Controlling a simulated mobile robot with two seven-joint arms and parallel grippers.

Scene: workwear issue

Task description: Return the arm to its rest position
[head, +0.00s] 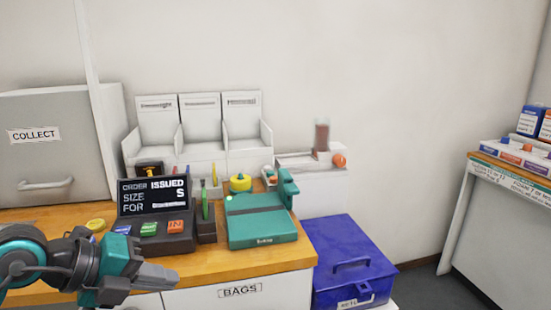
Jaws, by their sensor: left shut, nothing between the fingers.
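My left gripper (160,277) is at the lower left, in front of the counter's front edge. Its fingers are together and empty, pointing right. My left arm comes in from the left edge. My right gripper is not in view.
Behind it, a wooden counter (276,262) holds a dark terminal (155,212) reading "ORDER ISSUED" and a teal device (262,228). A collect cabinet (60,140) stands at the left. A blue box (352,262) is right of the counter. Another table (508,176) stands far right, with open floor between.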

